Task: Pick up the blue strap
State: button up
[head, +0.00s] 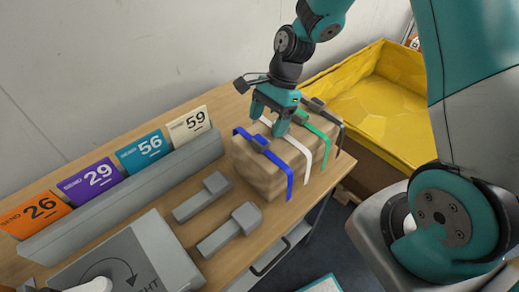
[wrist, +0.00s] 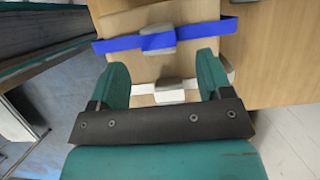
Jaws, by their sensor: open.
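The blue strap (head: 272,150) runs over the left end of a wooden block (head: 256,175), with a grey buckle on its top. In the wrist view the blue strap (wrist: 195,34) crosses the block beyond my fingertips, its buckle between their lines. My gripper (head: 269,118) is open and empty, above the block near the blue and white straps. In the wrist view my gripper (wrist: 164,62) has its two teal fingers spread apart, with the white strap (wrist: 145,88) and its buckle showing between them. I cannot tell whether the fingers touch anything.
Green (head: 314,127) and dark straps lie farther right on the block. Two grey blocks (head: 230,230) lie on the table (head: 140,190) left of it. A grey rack (head: 130,200) holds numbered cards. A yellow bin (head: 378,100) stands at the right.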

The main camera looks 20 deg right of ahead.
aim_at(262, 139)
jog(key=p+x, duration=0.1)
jog(key=x, duration=0.4)
jog(key=shift+s+a, duration=0.1)
jog(key=shift+s, duration=0.1)
jog(key=c, duration=1)
